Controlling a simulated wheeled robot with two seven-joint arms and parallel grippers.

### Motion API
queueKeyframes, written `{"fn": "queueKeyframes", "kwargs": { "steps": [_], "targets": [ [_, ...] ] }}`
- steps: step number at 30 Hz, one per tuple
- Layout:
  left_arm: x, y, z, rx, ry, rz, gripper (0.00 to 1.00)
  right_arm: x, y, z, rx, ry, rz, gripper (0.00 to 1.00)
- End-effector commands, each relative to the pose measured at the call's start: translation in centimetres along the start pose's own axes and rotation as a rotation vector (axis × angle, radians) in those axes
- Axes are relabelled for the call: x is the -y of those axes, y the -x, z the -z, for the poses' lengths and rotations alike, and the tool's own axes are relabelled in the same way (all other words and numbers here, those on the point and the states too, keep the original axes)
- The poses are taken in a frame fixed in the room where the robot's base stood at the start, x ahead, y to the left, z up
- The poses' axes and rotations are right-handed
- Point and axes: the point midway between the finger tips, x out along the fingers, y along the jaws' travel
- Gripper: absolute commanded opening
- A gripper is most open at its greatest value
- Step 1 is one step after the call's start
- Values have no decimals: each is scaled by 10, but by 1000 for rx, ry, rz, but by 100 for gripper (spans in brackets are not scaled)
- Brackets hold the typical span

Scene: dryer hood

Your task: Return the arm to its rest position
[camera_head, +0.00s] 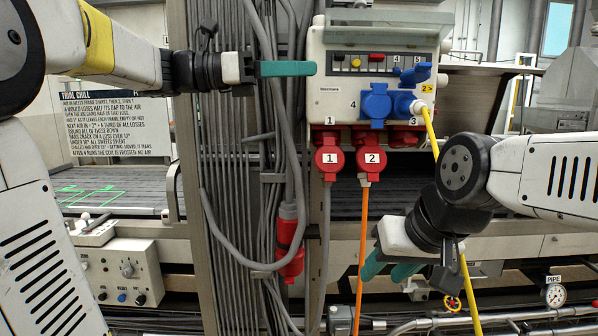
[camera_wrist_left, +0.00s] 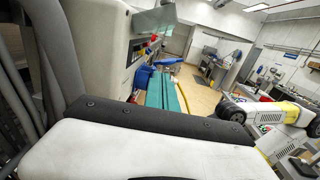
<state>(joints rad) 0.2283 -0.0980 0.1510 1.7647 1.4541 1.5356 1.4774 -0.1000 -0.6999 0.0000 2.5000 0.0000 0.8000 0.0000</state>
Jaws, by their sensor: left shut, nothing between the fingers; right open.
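My left gripper (camera_head: 306,68) comes in from the left at the top of the head view. Its teal fingers are shut with nothing between them, and their tips appear close to the left edge of the grey socket box (camera_head: 340,92). Contact cannot be told. In the left wrist view the shut fingers (camera_wrist_left: 165,90) point away beside the box. My right gripper (camera_head: 385,270) is at the lower right, open and empty, with its teal fingers pointing down and left. The yellow cable (camera_head: 468,292) passes close to it.
The box carries blue sockets (camera_head: 376,105) and red plugs marked 1 (camera_head: 329,160) and 2 (camera_head: 372,158). An orange cable (camera_head: 362,230) hangs below plug 2. Grey cables and a red connector (camera_head: 290,240) hang below my left gripper. A gauge (camera_head: 555,295) is at lower right.

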Motion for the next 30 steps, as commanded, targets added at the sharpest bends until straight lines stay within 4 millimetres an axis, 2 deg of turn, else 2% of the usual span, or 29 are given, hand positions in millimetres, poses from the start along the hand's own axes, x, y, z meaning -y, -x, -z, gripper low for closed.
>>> {"fn": "queueKeyframes", "kwargs": {
  "steps": [2,3,5,6,9,13,16,20,24,30],
  "targets": [
    [21,-6,47,-181,-165,-29,0,0,0,0,0,0,0,41],
    [32,-5,76,-289,-272,-31,0,0,0,0,0,0,0,41],
    [46,4,119,-457,-447,-16,0,0,0,0,0,0,0,41],
    [56,14,147,-568,-571,12,0,0,0,0,0,0,0,41],
    [77,49,210,-833,-893,134,0,0,0,0,0,0,0,41],
    [96,100,268,-1110,-1295,383,0,0,0,0,0,0,0,41],
    [103,132,294,-1249,-1541,587,0,0,0,0,0,0,0,41],
    [106,156,311,-1341,-1738,784,0,0,0,0,0,0,0,41],
    [106,164,316,-1370,-1814,870,0,0,0,0,0,0,0,41],
    [106,164,316,-1371,-1815,873,0,0,0,0,0,0,0,41]
  ]
}}
